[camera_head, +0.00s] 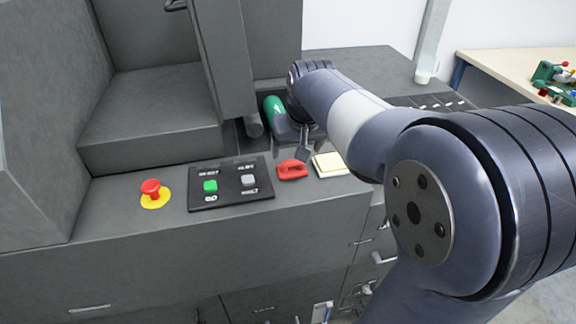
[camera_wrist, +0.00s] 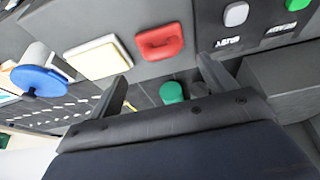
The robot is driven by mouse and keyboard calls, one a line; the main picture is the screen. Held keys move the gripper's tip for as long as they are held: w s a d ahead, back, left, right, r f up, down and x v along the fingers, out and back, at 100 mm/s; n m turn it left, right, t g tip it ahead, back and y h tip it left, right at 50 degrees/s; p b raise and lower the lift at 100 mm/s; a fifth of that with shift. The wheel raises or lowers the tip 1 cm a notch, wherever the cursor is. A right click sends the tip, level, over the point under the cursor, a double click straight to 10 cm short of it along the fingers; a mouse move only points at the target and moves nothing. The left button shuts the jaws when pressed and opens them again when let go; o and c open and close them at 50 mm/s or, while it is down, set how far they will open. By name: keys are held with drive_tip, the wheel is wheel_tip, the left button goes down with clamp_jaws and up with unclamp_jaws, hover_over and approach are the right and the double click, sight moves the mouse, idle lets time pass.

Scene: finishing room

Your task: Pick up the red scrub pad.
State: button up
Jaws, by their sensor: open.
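The red scrub pad (camera_head: 292,169) lies on the grey machine ledge, between the black button panel and a pale yellow block. It also shows in the wrist view (camera_wrist: 160,41), lying flat beyond the fingertips and between them from side to side. My gripper (camera_wrist: 163,72) is open and empty, with one finger on each side of the picture. In the head view my gripper (camera_head: 303,150) is just behind the pad, partly hidden by my own arm. The fingers appear apart from the pad.
The pale yellow block (camera_head: 329,165) lies right of the pad. The button panel (camera_head: 230,184) and a red emergency button (camera_head: 151,190) are to the left. A green-topped object (camera_head: 273,106) stands behind. A blue round object (camera_wrist: 39,81) shows at the wrist view's left. The front ledge is clear.

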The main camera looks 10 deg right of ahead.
sight(292, 161)
drive_tip(key=p+x, duration=0.1)
drive_tip(key=x, duration=0.7)
drive_tip(key=shift+w+a+f, duration=0.1)
drive_tip(key=shift+a+f, duration=0.05)
drive_tip(key=shift+f, duration=0.05)
drive_tip(key=shift+c, duration=0.2)
drive_tip(key=c, duration=0.8)
drive_tip(key=shift+r, duration=0.15)
wheel_tip(292, 161, up, 10)
drive_tip(key=shift+f, duration=0.1)
